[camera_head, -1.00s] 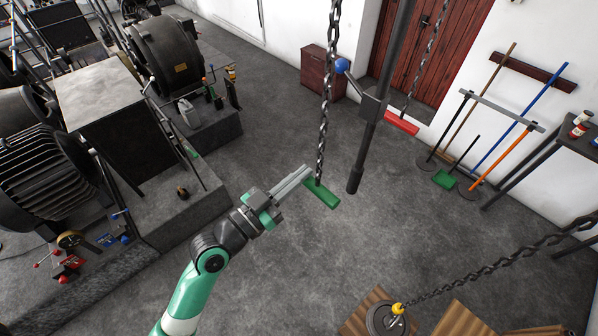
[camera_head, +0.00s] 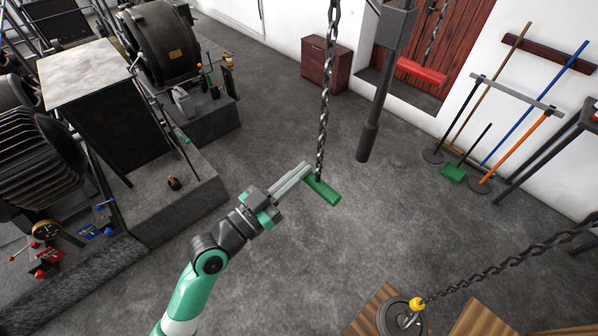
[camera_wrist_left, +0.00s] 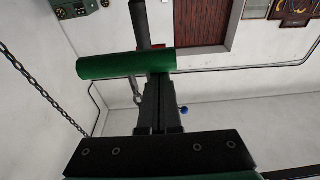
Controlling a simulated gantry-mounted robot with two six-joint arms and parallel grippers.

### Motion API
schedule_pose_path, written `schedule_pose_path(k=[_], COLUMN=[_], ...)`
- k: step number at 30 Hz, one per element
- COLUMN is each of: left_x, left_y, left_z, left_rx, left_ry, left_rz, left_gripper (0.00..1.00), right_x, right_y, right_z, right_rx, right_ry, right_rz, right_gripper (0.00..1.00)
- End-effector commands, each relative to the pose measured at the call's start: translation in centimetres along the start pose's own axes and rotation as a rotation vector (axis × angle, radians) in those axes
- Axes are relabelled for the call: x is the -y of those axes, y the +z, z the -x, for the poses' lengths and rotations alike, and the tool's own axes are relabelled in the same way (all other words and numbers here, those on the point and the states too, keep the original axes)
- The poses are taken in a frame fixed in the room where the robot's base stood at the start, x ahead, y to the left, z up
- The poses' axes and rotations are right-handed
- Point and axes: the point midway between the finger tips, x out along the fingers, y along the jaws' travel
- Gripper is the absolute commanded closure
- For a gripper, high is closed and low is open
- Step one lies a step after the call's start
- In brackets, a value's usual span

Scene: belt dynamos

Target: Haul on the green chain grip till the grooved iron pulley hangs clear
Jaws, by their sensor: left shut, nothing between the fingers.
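The green chain grip (camera_head: 322,191) hangs tilted at the lower end of a dark chain (camera_head: 323,120). My left gripper (camera_head: 308,173) is shut, its fingers side by side with nothing between them, its tips right at the grip. In the left wrist view the green grip (camera_wrist_left: 120,65) lies crosswise at the fingertips (camera_wrist_left: 157,78); I cannot tell whether they touch it. The grooved iron pulley (camera_head: 392,322), with a yellow hook (camera_head: 416,303), is low by a wooden crate; I cannot tell whether it rests there. My right gripper is not in view.
A dark post (camera_head: 380,90) hangs right of the chain. A red grip (camera_head: 421,72) hangs on another chain behind it. Machines stand at left, brooms (camera_head: 530,100) at right. The grey floor (camera_head: 280,260) around the gripper is bare.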

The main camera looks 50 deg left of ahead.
Motion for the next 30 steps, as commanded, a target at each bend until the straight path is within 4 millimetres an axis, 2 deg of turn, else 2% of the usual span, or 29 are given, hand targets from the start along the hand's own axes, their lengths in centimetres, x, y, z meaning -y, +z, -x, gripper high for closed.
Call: schedule_pose_path(k=[1,6,9,15,30], left_x=[-0.1,-0.1,-0.1,-0.2,-0.3], left_y=[5.9,10.3,11.9,13.2,12.4], left_z=[0.9,1.7,2.0,2.2,2.0], left_rx=[0.063,0.063,0.064,0.064,0.06], left_ry=[0.005,0.006,0.006,0.007,0.01], left_rz=[0.003,0.003,0.003,0.003,0.006], left_gripper=[1.0,1.0,1.0,1.0,1.0], right_x=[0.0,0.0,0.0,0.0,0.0], right_y=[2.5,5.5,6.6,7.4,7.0], right_z=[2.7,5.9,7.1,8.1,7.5], right_rx=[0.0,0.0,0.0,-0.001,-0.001], right_ry=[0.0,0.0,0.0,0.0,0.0], right_rz=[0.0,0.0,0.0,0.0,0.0], right_gripper=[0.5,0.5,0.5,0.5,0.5])
